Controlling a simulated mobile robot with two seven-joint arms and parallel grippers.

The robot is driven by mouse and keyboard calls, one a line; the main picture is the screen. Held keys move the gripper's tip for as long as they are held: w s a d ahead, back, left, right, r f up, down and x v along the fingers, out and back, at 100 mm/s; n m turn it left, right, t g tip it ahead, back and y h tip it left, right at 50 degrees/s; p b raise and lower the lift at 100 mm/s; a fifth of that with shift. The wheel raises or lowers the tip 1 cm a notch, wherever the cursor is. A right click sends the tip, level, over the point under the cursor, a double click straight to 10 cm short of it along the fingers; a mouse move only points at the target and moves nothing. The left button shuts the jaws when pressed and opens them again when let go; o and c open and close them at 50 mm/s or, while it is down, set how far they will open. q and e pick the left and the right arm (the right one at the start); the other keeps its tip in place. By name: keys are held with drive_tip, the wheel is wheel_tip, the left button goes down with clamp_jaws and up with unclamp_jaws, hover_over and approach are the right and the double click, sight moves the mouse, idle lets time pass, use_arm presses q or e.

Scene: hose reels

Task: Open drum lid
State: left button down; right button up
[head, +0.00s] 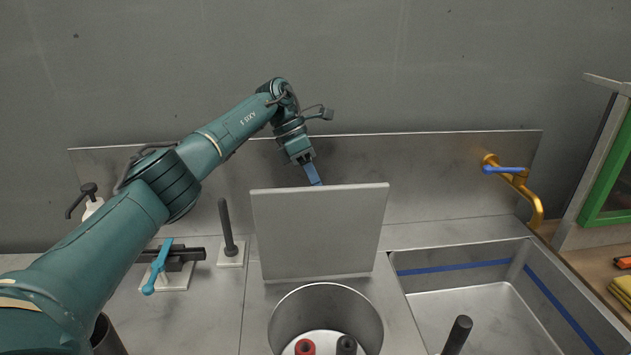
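The grey square drum lid (319,232) stands nearly upright behind the round drum (277,325) in the head view. The drum's mouth is uncovered, and a red roll (305,347) and a black roll (346,346) show inside it. My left gripper (314,175), with a blue finger, points down at the lid's top edge from behind. Its tip is partly hidden by the lid, so I cannot tell if it touches or how far it is open. My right gripper is not in view.
A steel sink (480,308) with a blue stripe lies right of the drum, with a brass tap (537,207) above it. A blue-handled lever (158,267) and a dark upright post (227,228) stand left of the lid. A black cylinder (457,336) rises at the sink's front.

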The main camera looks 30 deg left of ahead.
use_arm(q)
drive_tip(key=shift+a+f, duration=0.2)
drive_tip(key=shift+f, duration=0.5)
drive_tip(key=c, duration=1.8)
unclamp_jaws()
drive_tip(key=shift+w+f, duration=0.1)
drive_tip(key=o, duration=0.3)
drive_tip(key=shift+w, duration=0.25)
drive_tip(key=shift+o, duration=0.2)
drive_tip(key=shift+s+r, duration=0.15)
drive_tip(key=shift+r, duration=0.1)
drive_tip(key=v, duration=0.7)
drive_tip(key=shift+r, duration=0.25)
